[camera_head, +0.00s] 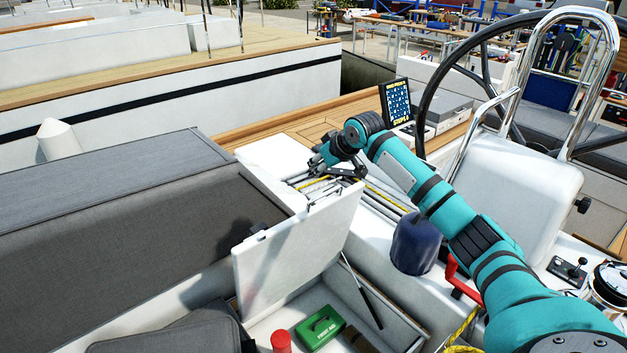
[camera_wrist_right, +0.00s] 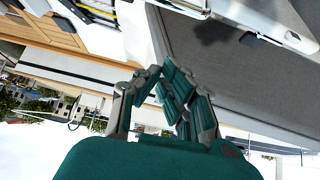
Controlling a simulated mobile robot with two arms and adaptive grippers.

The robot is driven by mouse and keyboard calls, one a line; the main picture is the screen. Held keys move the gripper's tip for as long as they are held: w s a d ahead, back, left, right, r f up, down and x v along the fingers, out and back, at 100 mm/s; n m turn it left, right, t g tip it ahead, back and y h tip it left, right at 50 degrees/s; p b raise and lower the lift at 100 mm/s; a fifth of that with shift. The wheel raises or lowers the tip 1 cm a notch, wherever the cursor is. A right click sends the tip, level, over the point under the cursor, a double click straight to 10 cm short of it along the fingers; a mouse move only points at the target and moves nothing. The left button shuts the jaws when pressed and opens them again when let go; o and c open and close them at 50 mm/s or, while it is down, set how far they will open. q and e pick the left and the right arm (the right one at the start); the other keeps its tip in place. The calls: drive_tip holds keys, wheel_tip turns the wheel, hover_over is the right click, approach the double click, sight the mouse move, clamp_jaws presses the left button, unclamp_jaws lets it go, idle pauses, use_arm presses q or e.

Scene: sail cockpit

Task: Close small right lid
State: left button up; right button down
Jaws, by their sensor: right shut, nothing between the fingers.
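The small right lid (camera_head: 285,265) is a white panel standing open, tilted up over a storage compartment (camera_head: 300,308). A dark strut (camera_head: 362,292) runs from the lid's right side down into the compartment. My right gripper (camera_head: 338,172) is beyond the lid's upper right corner, on its far side, over the white coaming. Its fingers are closed with nothing between them, as the right wrist view (camera_wrist_right: 165,88) also shows. I cannot tell from the picture whether it touches the lid. My left gripper is not in view.
The compartment holds a green first aid box (camera_head: 320,327) and a red cylinder (camera_head: 281,341). A blue winch cover (camera_head: 415,244) stands under my right arm. A steering wheel (camera_head: 430,95) and steel rail (camera_head: 520,80) are at right. A grey cushion (camera_head: 130,220) fills the left.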

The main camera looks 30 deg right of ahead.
sight(317, 204)
drive_tip(key=f+p, duration=0.1)
drive_tip(key=f, duration=0.1)
drive_tip(key=f+p, duration=0.1)
drive_tip(key=f, duration=0.1)
drive_tip(key=f+p, duration=0.2)
drive_tip(key=shift+w, duration=0.35)
drive_tip(key=shift+s+f, duration=0.1)
drive_tip(key=shift+f, duration=0.1)
drive_tip(key=shift+f, duration=0.1)
